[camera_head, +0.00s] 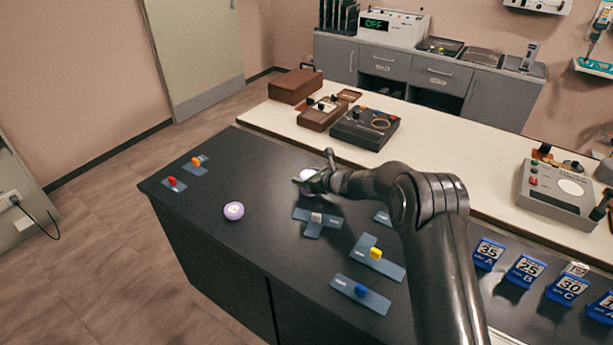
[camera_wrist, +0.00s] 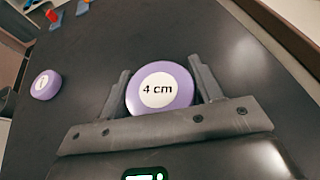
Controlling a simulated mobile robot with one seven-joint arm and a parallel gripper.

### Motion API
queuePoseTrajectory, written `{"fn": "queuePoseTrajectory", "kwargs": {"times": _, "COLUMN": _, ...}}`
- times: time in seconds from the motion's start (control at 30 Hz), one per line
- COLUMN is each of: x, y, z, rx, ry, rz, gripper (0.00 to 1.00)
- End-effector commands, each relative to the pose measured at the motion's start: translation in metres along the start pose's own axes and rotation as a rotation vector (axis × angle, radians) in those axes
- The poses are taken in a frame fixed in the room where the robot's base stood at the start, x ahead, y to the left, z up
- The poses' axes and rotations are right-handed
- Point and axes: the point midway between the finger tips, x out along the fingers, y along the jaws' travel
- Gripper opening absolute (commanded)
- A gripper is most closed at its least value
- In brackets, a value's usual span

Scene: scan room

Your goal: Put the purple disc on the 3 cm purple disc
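A purple disc (camera_wrist: 160,88) with a white face marked "4 cm" sits between the two fingers of my gripper (camera_wrist: 163,92) in the wrist view. The fingers lie along its two sides, and my gripper appears shut on it. In the head view this disc (camera_head: 308,174) shows at my gripper (camera_head: 313,181), partly hidden by it, over the dark counter. Another purple disc (camera_head: 234,211) with a white face lies flat on the counter to the left, apart from my gripper. It also shows at the left of the wrist view (camera_wrist: 45,85); its label is too small to read.
Blue-grey plates with a yellow block (camera_head: 375,253), a blue block (camera_head: 360,290) and a grey block (camera_head: 316,217) lie near my arm. Red (camera_head: 173,181) and orange (camera_head: 196,161) blocks lie far left. The dark counter (camera_head: 265,250) around the lone disc is clear.

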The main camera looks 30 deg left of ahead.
Motion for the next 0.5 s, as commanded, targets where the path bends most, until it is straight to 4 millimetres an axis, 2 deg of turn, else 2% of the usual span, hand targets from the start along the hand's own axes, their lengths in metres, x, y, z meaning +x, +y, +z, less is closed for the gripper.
{"fn": "queuePoseTrajectory", "kwargs": {"times": 0.03, "x": -0.0001, "y": 0.0001, "z": 0.0006, "rx": 0.0, "ry": 0.0, "rz": 0.0, "gripper": 0.63}}
{"fn": "queuePoseTrajectory", "kwargs": {"times": 0.23, "x": -0.0002, "y": 0.0001, "z": 0.0006, "rx": 0.0, "ry": 0.0, "rz": 0.0, "gripper": 0.79}}
{"fn": "queuePoseTrajectory", "kwargs": {"times": 0.5, "x": -0.0012, "y": -0.0001, "z": 0.003, "rx": -0.001, "ry": -0.001, "rz": 0.0, "gripper": 0.79}}
